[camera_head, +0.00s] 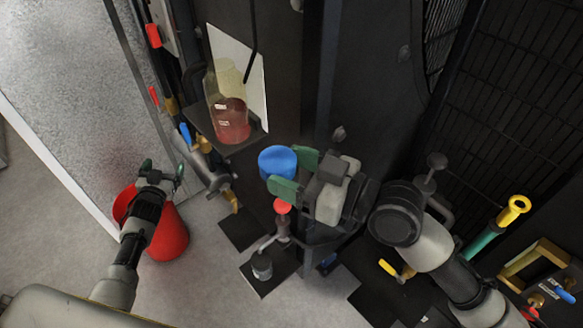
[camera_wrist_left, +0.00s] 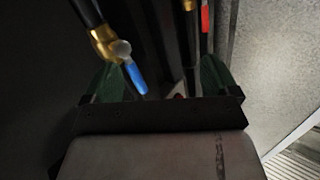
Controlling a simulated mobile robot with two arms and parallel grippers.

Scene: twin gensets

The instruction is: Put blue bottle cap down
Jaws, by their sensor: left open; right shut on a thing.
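The blue bottle cap (camera_head: 277,160) is a round blue piece near the middle of the head view. My right gripper (camera_head: 293,174), with green finger pads, is shut on it and holds it above the floor. My left gripper (camera_head: 163,170) is at the left of the head view, over a red container (camera_head: 170,235). It is open and nothing shows between its fingers. In the left wrist view its green fingers (camera_wrist_left: 168,80) stand apart.
A clear bottle (camera_head: 231,118) with red liquid stands on a small dark shelf left of the cap. Pipes and a blue-handled valve (camera_head: 186,133) are beside it; a blue handle (camera_wrist_left: 135,78) also shows in the left wrist view. A red-knobbed fitting (camera_head: 282,206) is just below the cap.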

